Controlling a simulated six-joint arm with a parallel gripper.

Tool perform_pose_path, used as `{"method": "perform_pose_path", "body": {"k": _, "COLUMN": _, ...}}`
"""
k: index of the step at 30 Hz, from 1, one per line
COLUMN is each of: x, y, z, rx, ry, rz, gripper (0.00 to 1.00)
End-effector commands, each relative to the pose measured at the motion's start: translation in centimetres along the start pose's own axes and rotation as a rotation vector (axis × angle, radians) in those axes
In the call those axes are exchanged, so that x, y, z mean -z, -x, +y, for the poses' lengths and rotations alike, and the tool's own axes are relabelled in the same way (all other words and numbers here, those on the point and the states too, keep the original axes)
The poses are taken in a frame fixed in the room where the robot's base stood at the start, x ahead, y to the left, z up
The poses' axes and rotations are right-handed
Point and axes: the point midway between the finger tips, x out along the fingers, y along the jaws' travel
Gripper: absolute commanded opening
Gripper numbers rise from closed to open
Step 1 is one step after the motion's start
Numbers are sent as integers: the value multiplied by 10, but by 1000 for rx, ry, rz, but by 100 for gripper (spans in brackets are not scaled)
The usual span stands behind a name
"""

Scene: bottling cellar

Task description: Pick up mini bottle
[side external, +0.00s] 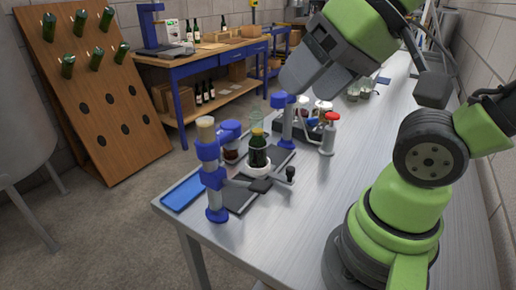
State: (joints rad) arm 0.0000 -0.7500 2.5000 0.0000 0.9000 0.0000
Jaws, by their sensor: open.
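A blue post with a cork-coloured top (212,165) stands left of the bottle, and another blue post (287,120) stands behind it. A red-topped white stand (329,133) and small jars are to the right. A blue tray (183,192) lies at the left edge. The metal bench (300,215) is clear in front.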

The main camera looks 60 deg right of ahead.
Motion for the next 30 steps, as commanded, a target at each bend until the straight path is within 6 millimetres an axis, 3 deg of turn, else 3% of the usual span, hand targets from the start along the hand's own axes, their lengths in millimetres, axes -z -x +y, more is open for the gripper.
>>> {"method": "perform_pose_path", "body": {"k": 10, "x": 1, "y": -1, "z": 0, "rx": -3, "ry": 0, "rz": -1, "gripper": 77}}
{"method": "perform_pose_path", "body": {"k": 14, "x": 15, "y": -9, "z": 4, "rx": -42, "ry": 1, "rz": -13, "gripper": 77}}
{"method": "perform_pose_path", "body": {"k": 20, "x": 62, "y": -48, "z": 26, "rx": -169, "ry": 12, "rz": -62, "gripper": 77}}
{"method": "perform_pose_path", "body": {"k": 25, "x": 97, "y": -95, "z": 64, "rx": -267, "ry": 31, "rz": -120, "gripper": 77}}
{"method": "perform_pose_path", "body": {"k": 30, "x": 113, "y": -141, "z": 109, "rx": -334, "ry": 52, "rz": -183, "gripper": 77}}
